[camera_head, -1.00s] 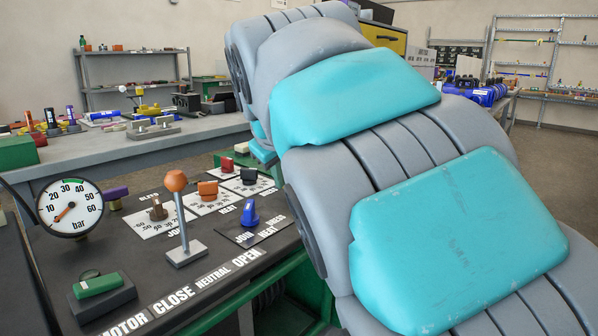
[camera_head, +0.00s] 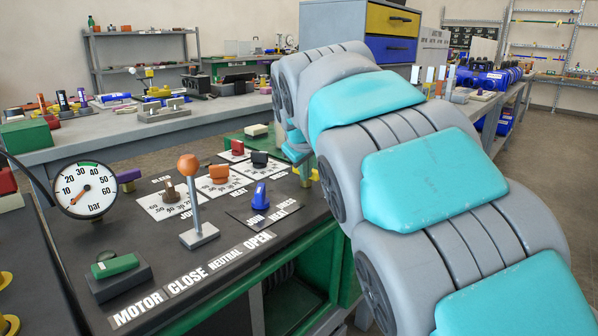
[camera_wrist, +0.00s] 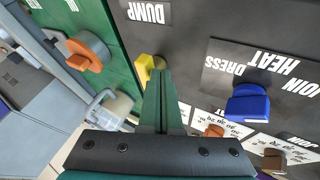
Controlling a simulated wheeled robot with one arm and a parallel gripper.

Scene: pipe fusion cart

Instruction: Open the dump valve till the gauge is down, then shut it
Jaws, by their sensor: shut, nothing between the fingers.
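The yellow dump valve knob (camera_wrist: 147,69) sits beside the DUMP label (camera_wrist: 149,11) in the wrist view. In the head view a small yellow part (camera_head: 314,175) shows at the panel's far edge, mostly hidden by my arm. My gripper (camera_wrist: 164,76) is shut and empty, its green fingers just right of the yellow knob in the wrist view. I cannot tell whether they touch it. The round white gauge (camera_head: 85,190) stands at the left of the panel. Its orange needle points to the lower left, below the 10 mark.
A blue knob (camera_wrist: 247,104) stands right of my fingers. An orange-handled lever (camera_head: 190,190) rises upright from the panel. Red, orange, black and brown knobs and a green switch (camera_head: 114,266) are also there. An orange part on a grey fitting (camera_wrist: 88,52) lies left in the wrist view.

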